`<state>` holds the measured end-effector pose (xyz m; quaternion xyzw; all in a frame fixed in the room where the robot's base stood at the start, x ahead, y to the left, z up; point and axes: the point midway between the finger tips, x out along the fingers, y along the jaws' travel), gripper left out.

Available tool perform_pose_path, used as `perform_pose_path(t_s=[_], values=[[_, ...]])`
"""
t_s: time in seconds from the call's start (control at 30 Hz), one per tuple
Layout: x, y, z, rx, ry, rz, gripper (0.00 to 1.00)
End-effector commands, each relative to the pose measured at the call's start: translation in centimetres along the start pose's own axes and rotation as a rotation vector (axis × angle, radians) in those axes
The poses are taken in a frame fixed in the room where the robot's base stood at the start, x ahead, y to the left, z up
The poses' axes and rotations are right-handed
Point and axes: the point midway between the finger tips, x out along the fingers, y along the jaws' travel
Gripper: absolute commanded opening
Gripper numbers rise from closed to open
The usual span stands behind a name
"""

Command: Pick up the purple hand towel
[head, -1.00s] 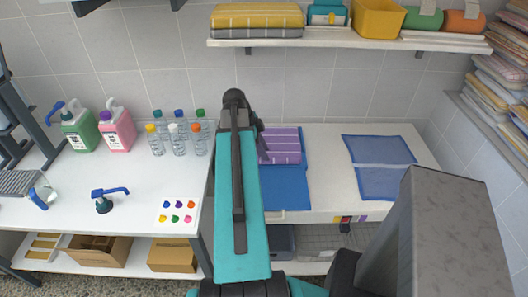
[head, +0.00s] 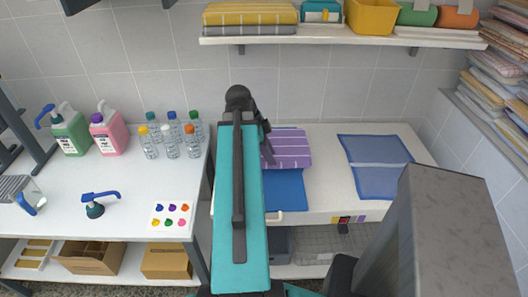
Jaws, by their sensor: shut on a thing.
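The purple hand towel (head: 291,149) is folded, with pale stripes, over the back part of a blue mat (head: 285,190) on the white counter. It covers part of the mat and looks slightly raised, though the gap beneath it cannot be seen clearly. My gripper (head: 268,157) is at the towel's left edge, shut on it. My teal arm link hides the towel's left side and most of the gripper, so the fingertips are hard to make out.
A blue mesh piece (head: 376,165) lies to the right on the counter (head: 325,200). A wall shelf (head: 340,37) with a yellow striped towel (head: 250,14) and a yellow bin (head: 372,15) is above. Several bottles (head: 171,135) stand on the left table.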

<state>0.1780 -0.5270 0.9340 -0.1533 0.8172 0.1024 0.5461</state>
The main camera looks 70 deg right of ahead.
Motion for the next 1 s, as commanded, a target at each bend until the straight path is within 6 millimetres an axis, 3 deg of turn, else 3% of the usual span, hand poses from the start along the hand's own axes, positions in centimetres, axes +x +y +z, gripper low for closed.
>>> perform_pose_path(t_s=[0.1,1.0], values=[[0.4,1.5,-0.8,0.003,0.0,-0.001,0.0],[1.1,4.0,-2.6,0.001,0.001,-0.002,0.0]])
